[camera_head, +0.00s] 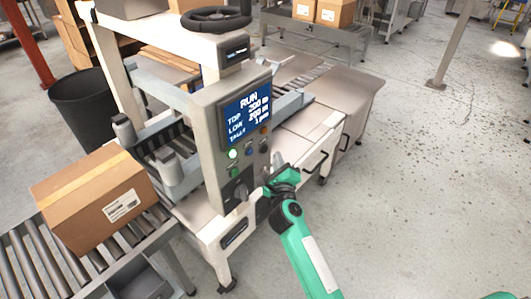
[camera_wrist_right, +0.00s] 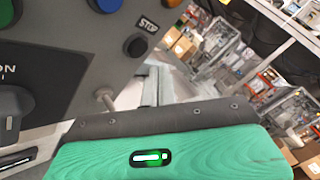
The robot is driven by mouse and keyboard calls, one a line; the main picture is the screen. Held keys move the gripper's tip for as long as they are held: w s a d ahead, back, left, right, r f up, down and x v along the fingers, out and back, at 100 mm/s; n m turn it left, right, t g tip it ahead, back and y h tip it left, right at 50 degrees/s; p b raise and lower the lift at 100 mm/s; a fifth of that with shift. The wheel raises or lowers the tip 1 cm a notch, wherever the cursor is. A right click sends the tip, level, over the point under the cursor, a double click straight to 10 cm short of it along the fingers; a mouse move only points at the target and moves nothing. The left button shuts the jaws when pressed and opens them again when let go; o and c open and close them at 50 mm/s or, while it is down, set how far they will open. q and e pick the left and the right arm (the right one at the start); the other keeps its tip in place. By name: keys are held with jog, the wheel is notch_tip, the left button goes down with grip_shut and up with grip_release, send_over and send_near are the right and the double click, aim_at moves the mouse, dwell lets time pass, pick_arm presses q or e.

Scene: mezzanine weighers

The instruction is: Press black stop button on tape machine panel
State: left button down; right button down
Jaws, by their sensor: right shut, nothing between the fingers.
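The tape machine's grey control panel (camera_head: 214,140) stands upright below its blue screen, which reads RUN. In the right wrist view, the round black stop button (camera_wrist_right: 137,46) sits on the panel beside a STOP label (camera_wrist_right: 148,24). My right gripper (camera_head: 270,178) is shut and empty, close to the panel's lower right edge and below the button area. In the right wrist view, the green gripper housing fills the bottom and the button lies beyond it, apart from it. The fingertips are hard to make out. My left gripper is not in view.
A black rotary switch (camera_wrist_right: 12,105) and blue button (camera_wrist_right: 107,4) are on the same panel. A cardboard box (camera_head: 95,200) sits on the roller conveyor (camera_head: 30,265) at left. A black bin (camera_head: 88,110) stands behind. The floor at right is clear.

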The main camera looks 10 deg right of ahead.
jog(key=shift+w+a+r, duration=0.1)
jog(key=shift+w+a, duration=0.35)
jog(key=shift+w, duration=0.15)
jog(key=shift+w+a, duration=0.1)
dwell(1.6)
jog(key=shift+w+a, duration=0.15)
jog(key=shift+w, duration=0.05)
jog(key=shift+w+a, duration=0.25)
jog(key=shift+w, duration=0.1)
dwell(0.8)
jog(key=shift+s+d, duration=0.1)
jog(key=shift+s+d+p, duration=0.4)
jog(key=shift+s+p, duration=0.1)
jog(key=shift+s, duration=0.1)
